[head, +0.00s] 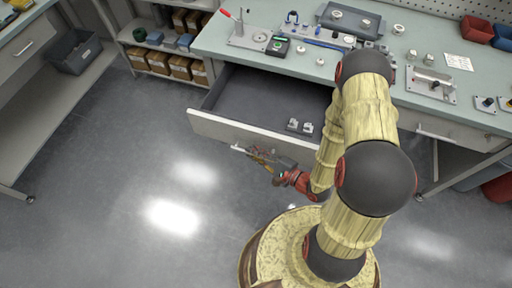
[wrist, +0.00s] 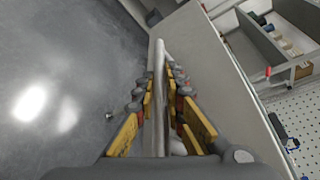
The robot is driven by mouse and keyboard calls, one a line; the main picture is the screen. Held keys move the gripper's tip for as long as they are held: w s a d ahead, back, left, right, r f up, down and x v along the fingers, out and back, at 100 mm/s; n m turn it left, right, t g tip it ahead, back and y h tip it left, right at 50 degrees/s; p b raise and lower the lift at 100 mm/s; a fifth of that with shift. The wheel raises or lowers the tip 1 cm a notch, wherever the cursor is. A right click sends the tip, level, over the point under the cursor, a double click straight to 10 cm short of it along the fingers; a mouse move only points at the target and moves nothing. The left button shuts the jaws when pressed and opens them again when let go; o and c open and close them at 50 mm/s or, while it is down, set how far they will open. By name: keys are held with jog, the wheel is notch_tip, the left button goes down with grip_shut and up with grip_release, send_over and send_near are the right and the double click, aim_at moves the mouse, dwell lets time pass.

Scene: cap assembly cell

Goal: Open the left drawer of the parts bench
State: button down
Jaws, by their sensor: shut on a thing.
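The left drawer (head: 245,133) of the parts bench (head: 290,62) stands pulled well out, its grey inside showing. Two small metal parts lie in its front right area. The drawer's bar handle (head: 238,148) is on the white front panel. My gripper (head: 262,160) is at the handle, in front of the panel. In the wrist view the handle (wrist: 159,60) runs between the yellow fingers of my gripper (wrist: 162,105), which are shut on it. The drawer front (wrist: 205,70) is just to the right there. My arm hides the drawer's right end in the head view.
The bench top holds a red-handled fixture (head: 250,35), a dark tray (head: 348,20) and several small parts. A shelf with cardboard boxes (head: 160,62) stands left of the bench. A dark bin (head: 75,52) is farther left. The floor (head: 110,170) before the drawer is clear.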

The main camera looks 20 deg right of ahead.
jog(key=shift+s, duration=0.1)
jog(key=c, duration=2.1)
grip_release()
jog(key=shift+c, duration=0.2)
notch_tip(320, 180, up, 9)
jog(key=shift+f, duration=0.1)
jog(key=shift+r, duration=0.6)
